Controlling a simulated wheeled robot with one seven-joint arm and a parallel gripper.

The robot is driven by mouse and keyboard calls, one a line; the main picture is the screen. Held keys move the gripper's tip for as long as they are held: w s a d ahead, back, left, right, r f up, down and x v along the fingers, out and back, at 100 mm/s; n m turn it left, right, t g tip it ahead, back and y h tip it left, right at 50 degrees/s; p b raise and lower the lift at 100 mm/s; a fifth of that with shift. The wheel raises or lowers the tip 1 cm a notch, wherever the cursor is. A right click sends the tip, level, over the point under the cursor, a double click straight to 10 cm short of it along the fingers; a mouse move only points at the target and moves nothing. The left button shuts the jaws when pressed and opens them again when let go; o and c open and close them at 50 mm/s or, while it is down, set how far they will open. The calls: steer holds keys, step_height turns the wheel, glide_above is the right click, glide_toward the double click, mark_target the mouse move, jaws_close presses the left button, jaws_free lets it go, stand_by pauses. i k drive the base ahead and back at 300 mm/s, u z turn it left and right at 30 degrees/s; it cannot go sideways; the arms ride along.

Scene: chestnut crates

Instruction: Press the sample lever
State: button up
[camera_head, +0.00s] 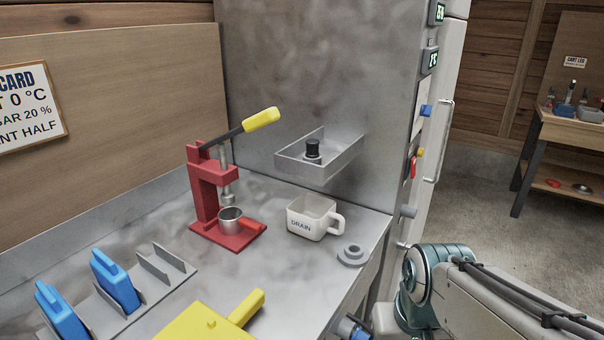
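A red press (208,190) stands on the metal counter, left of centre. Its lever (262,118) has a dark bar and a yellow grip, and slopes up to the right, away from the counter. A metal plunger hangs from the press above a small metal cup (231,219) with a red handle, which sits on the press base. No label naming a sample lever is readable. My arm shows at the lower right, well away from the press.
A white DRAIN mug (305,228) stands right of the press, near a grey ring (352,255). A metal wall tray (302,172) holds a black knob. Blue-handled pieces (115,281) and a yellow-handled item (215,318) occupy the front. A side table (565,130) stands far right.

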mark_target(271, 115)
steer(key=k, duration=0.5)
steer(key=z, duration=1.05)
steer(key=i, duration=0.45)
steer(key=u, duration=2.05)
